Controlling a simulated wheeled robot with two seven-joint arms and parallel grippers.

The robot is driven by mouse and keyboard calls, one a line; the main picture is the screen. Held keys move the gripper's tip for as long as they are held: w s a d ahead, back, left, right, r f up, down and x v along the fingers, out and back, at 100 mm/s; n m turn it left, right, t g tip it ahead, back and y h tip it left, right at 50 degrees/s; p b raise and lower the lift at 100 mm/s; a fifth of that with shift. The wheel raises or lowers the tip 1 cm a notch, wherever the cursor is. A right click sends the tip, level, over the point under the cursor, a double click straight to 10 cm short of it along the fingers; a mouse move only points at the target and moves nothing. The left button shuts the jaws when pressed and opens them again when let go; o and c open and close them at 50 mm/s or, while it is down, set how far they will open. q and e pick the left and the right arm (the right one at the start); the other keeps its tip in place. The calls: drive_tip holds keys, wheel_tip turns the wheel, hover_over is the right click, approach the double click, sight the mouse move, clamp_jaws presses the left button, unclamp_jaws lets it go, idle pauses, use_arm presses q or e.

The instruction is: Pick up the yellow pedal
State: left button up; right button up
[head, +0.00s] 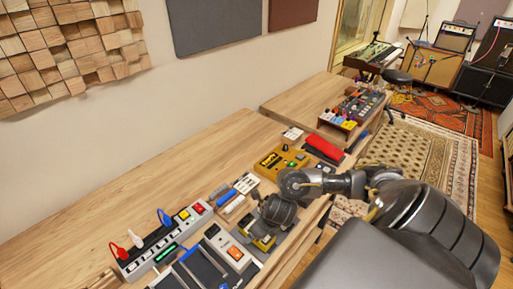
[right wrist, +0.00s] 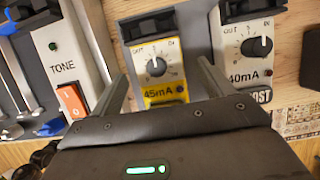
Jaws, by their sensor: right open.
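The yellow pedal, labelled 45mA, with a black knob and a white-and-yellow face, lies in the middle of the right wrist view (right wrist: 165,92). In the head view its yellow part shows just below my right wrist (head: 263,243), and the wrist hides part of it. My right gripper (right wrist: 163,72) is open, with one finger to each side of the pedal in the picture. I cannot tell whether the fingers touch it or how high they are. My left gripper is not in view.
A grey TONE pedal with an orange switch (right wrist: 72,100) is close on the left, and a grey 40mA pedal (right wrist: 245,62) close on the right. A larger yellow unit (head: 270,163) and a red item (head: 324,148) lie farther along the wooden desk. Bare desktop (head: 150,180) lies toward the wall.

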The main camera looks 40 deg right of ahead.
drive_tip(key=x, duration=0.2)
drive_tip(key=shift+w+f, duration=0.1)
drive_tip(key=shift+f, duration=0.2)
drive_tip(key=shift+r, duration=0.1)
drive_tip(key=c, duration=1.4)
